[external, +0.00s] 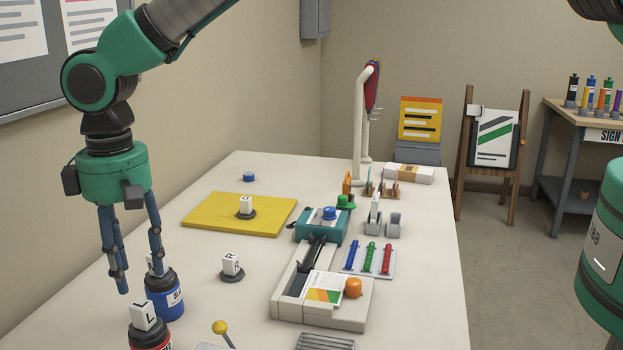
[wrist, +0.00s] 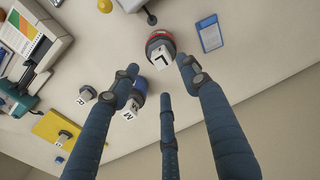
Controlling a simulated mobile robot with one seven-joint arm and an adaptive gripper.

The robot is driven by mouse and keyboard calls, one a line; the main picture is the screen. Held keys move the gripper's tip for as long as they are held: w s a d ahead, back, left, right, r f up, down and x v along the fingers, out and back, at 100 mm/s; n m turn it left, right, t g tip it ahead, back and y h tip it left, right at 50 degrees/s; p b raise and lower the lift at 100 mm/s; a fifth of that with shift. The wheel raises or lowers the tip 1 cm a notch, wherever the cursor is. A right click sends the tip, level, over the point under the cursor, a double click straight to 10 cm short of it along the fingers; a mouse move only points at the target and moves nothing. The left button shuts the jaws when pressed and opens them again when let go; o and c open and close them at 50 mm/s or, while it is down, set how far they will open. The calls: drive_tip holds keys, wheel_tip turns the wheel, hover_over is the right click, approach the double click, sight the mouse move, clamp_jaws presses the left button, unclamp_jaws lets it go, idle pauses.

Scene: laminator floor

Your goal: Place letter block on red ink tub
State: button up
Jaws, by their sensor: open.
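The red ink tub (external: 151,346) stands at the near left of the table, cut by the lower picture edge; it also shows in the wrist view (wrist: 153,36). A white letter block marked L (external: 143,316) sits on its dark top, also in the wrist view (wrist: 161,58). The blue ink tub (external: 168,304) stands just behind it, with a block marked M (wrist: 130,111) at its top, mostly hidden by a finger in the external view. My gripper (external: 140,275) is open and empty, its fingers spread above the tubs, with the L block between the fingertips in the wrist view.
A block marked R (external: 231,262) stands on a dark round base. Another lettered block (external: 246,204) stands on the yellow mat (external: 205,212). A yellow ball-topped handle (external: 219,327) is right of the tubs. The laminator (external: 320,226) and trimmer (external: 335,318) fill the middle.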

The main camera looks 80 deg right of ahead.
sight(142, 302)
wheel_tip(142, 302, up, 4)
drive_tip(key=shift+f, duration=0.15)
idle(0.9)
